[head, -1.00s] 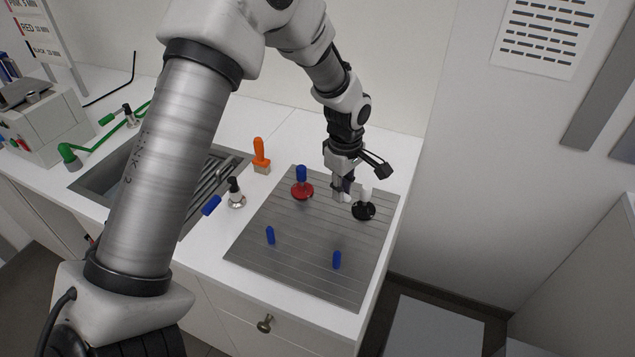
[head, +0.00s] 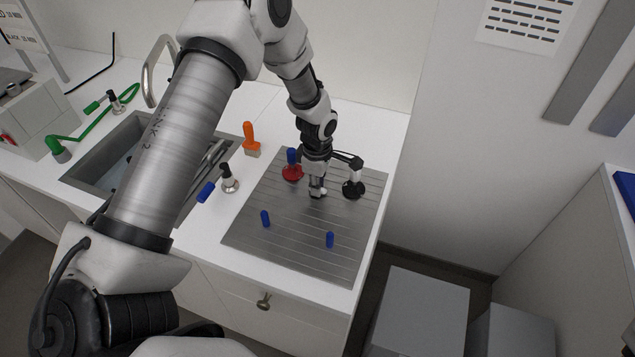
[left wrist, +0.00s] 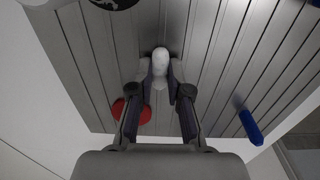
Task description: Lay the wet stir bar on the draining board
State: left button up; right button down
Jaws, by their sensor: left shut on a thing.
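A white capsule-shaped stir bar (left wrist: 161,62) is between the fingertips of my left gripper (left wrist: 160,85) in the left wrist view. My left gripper (head: 317,192) is shut on it, low over the grey ribbed draining board (head: 300,262) in the head view. I cannot tell whether the bar touches the board. Two blue bars are on the board: one (head: 265,218) at the front left and one (head: 330,240) at the front right. My right gripper is not in view.
A brush with an orange handle (head: 250,138), a tap (head: 229,180) and the sink (head: 82,168) are left.

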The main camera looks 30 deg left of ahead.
pick_arm(q)
jog(key=shift+f, duration=0.1)
jog(key=o, duration=0.7)
jog(key=shift+o, duration=0.2)
notch_tip(320, 180, up, 12)
jog(key=b, duration=0.3)
jog(key=shift+s, duration=0.15)
